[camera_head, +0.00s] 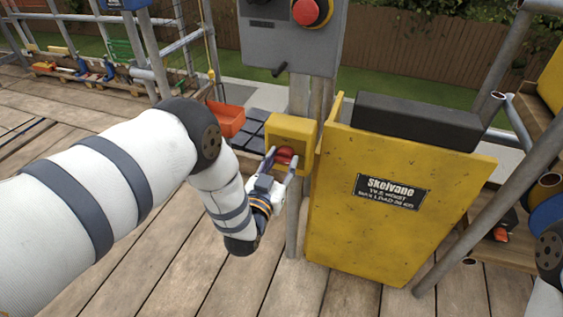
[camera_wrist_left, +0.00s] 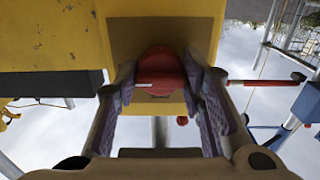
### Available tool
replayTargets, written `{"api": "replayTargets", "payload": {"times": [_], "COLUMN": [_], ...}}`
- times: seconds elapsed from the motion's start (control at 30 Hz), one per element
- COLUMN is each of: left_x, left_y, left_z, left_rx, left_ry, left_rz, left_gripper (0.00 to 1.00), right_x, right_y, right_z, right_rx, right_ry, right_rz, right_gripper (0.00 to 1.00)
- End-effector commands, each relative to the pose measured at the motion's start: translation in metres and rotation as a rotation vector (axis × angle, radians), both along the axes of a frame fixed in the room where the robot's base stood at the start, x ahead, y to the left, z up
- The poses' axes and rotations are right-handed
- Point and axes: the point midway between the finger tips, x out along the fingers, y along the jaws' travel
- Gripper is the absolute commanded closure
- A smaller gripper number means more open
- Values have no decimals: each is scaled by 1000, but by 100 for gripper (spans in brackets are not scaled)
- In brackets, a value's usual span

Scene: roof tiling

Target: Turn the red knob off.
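The red knob (camera_head: 286,154) sits on the front of a small yellow box (camera_head: 290,128) on a metal post. My left gripper (camera_head: 281,164) reaches it from the front, one finger on each side. In the left wrist view the knob (camera_wrist_left: 160,72) shows between the two fingertips, its raised bar lying across from finger to finger with a white mark at the left. The fingers (camera_wrist_left: 161,85) are spread and very close to the knob's sides; whether they touch it is unclear. My right gripper is not in view.
A grey control box (camera_head: 292,40) with a red button (camera_head: 311,10) is above on the post. An orange bin (camera_head: 227,118) is behind left. Metal poles stand at the right; the deck in front is clear.

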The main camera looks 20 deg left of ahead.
Motion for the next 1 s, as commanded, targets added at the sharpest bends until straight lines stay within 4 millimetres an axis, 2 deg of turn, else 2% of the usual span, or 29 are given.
{"api": "replayTargets", "payload": {"times": [0.27,0.47,1.0], "left_x": [0,0,-1], "left_y": [0,1,0], "left_z": [0,0,-1], "left_rx": [-12,-86,-564], "left_ry": [1,3,20], "left_rz": [1,3,4], "left_gripper": [91,91,91], "right_x": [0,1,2], "right_y": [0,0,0], "right_z": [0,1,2], "right_rx": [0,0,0], "right_ry": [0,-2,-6], "right_rz": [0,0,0], "right_gripper": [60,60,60]}}
